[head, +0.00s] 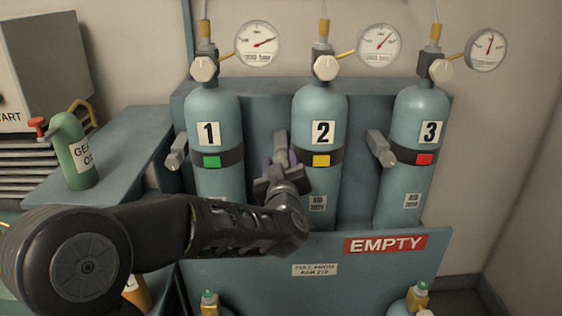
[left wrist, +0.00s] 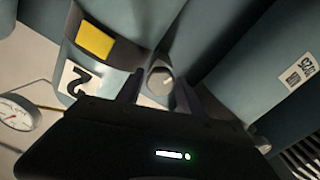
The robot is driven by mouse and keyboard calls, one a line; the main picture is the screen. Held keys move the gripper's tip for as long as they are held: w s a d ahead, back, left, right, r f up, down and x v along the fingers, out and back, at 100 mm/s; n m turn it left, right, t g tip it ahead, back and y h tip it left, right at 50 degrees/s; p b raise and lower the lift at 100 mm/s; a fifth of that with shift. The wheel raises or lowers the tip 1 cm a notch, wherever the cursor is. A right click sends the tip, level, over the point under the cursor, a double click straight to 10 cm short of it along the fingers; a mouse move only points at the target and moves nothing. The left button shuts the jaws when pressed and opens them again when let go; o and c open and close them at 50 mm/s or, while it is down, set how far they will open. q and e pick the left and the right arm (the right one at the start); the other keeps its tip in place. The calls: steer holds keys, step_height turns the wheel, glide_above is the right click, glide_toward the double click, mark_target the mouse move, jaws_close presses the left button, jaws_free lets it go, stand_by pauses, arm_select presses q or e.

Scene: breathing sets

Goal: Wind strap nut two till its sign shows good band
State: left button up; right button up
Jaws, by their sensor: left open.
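Cylinder two (head: 318,108) stands in the rack behind a dark strap. The strap's square sign is yellow (head: 321,161), and it also shows in the left wrist view (left wrist: 96,40). Strap nut two (head: 281,141) is a grey piece at the strap's left side; in the left wrist view its round end (left wrist: 160,78) lies between my fingers. My left gripper (head: 281,161) is open around or just short of the nut; I cannot tell if the fingers touch it. My own wrist hides part of the strap's left end. My right gripper is not in view.
Cylinder one (head: 213,105) has a green sign (head: 212,161); cylinder three (head: 420,107) has a red sign (head: 424,159). Their grey nuts stick out at left. Gauges and valves sit above. A green oil can (head: 73,152) stands on the left shelf. A front panel (head: 400,270) crosses below.

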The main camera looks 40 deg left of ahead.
arm_select(q)
steer(key=v, duration=0.7)
steer(key=shift+s+d, duration=0.2)
stand_by(0.4)
steer(key=w+d+f+m+h+p, duration=0.1)
steer(key=w+d+f+m+h, duration=0.25)
steer(key=d+f, duration=0.35)
steer(key=w+d+f+m+h+p, duration=0.1)
steer(key=w+d+f+m+h, duration=0.1)
steer(key=d+f+h, duration=0.35)
steer(key=s+d+f+m+g+h+p, duration=0.1)
steer(key=d+f+g, duration=0.1)
steer(key=d+f, duration=0.3)
steer(key=s+d+f+m+g+h+p, duration=0.1)
steer(key=s+d+f+g+h, duration=0.1)
steer(key=f, duration=0.5)
steer(key=s+d+f+m+g+h+p, duration=0.1)
steer(key=s+d+f+g+p, duration=0.1)
steer(key=s+d+f+g, duration=0.3)
steer(key=s+d+f+m+g+h+p, duration=0.1)
steer(key=s+d+f, duration=0.5)
steer(key=s+f, duration=0.7)
steer(key=s+g+h+p, duration=0.1)
steer(key=s+g+p, duration=0.1)
steer(key=s, duration=0.4)
steer(key=shift+s+f+g, duration=0.25)
steer(key=shift+f+g, duration=0.1)
steer(key=shift+g, duration=0.55)
